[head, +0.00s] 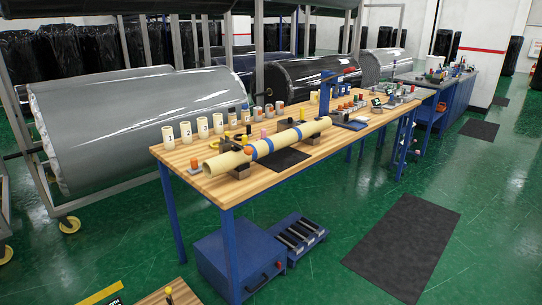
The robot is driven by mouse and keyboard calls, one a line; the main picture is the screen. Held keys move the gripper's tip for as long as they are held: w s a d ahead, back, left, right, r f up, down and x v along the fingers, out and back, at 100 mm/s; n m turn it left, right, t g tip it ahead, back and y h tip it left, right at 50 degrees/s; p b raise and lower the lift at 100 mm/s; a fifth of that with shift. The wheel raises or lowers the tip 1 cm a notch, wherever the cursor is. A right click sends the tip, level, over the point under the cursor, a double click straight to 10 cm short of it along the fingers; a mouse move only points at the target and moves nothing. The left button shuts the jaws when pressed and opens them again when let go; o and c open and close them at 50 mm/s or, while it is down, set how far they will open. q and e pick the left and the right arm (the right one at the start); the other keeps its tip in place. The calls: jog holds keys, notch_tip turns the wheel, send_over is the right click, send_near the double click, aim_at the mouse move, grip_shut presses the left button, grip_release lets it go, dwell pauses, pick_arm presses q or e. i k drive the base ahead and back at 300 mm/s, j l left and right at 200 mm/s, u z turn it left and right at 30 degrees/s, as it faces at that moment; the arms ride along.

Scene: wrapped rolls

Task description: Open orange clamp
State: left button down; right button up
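A long cream tube (290,139) with blue bands lies along the front of the wooden-topped workbench (205,190). Small orange parts show at its left end: an orange piece (194,163) on a pale block, and an orange-brown piece with a handle-like bar (204,151) just behind it. Which of these is the orange clamp, and whether it is open or shut, is too small to tell. Neither of my grippers is in view.
Cream cups (186,132) and small coloured items stand along the bench's back. A dark mat (283,159) lies by the tube. A large grey wrapped roll (130,125) sits behind. A blue cabinet (240,262) is below. Green floor and a black floor mat (403,245) lie clear at right.

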aim_at(248, 150)
jog(key=i+l, duration=0.8)
jog(key=i, duration=0.2)
jog(key=i+l+z, duration=0.1)
jog(key=i+l, duration=0.3)
jog(key=i, duration=0.1)
